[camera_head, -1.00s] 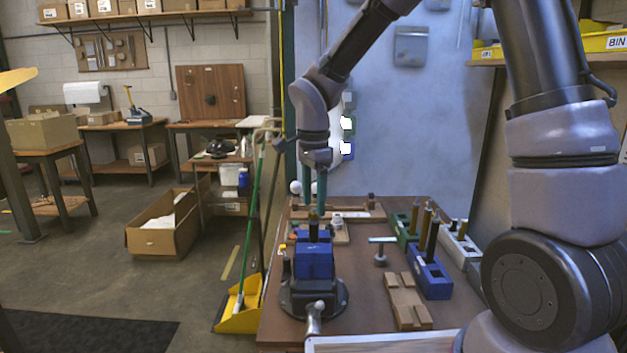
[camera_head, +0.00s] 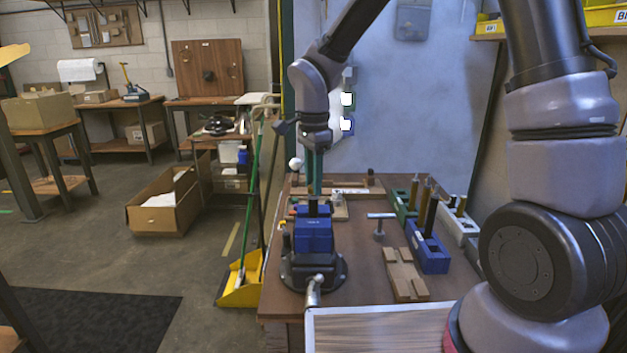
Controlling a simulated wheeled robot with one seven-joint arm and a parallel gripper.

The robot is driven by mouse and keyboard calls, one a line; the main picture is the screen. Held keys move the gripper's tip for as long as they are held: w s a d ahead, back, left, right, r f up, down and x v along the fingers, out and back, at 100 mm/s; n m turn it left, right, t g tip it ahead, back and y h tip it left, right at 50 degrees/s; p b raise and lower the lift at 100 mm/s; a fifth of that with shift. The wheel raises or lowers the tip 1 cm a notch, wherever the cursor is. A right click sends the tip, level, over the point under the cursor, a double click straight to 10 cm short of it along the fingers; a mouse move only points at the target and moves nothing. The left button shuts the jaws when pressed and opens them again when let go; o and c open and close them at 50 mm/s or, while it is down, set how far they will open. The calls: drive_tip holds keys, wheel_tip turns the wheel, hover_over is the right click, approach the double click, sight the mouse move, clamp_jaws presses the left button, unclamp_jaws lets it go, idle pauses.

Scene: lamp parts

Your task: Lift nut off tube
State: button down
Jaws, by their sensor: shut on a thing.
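A blue vise (camera_head: 313,238) on a dark round base stands at the near left of the workbench. A dark tube (camera_head: 313,208) stands upright in its jaws, with only a short part showing. My gripper (camera_head: 314,192) points straight down over the vise, its teal fingers together at the tube's top. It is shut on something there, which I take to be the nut. The nut itself is too small and too covered by the fingers to make out.
A blue block (camera_head: 430,253) and a green block (camera_head: 405,205) hold upright tubes at the right. A wooden fixture (camera_head: 404,273) and a small grey T-shaped piece (camera_head: 379,228) lie between them and the vise. A framed wooden panel (camera_head: 385,330) is at the front.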

drive_tip(key=shift+r, duration=0.85)
idle(0.4)
drive_tip(key=shift+r, duration=1.5)
drive_tip(key=shift+r, duration=2)
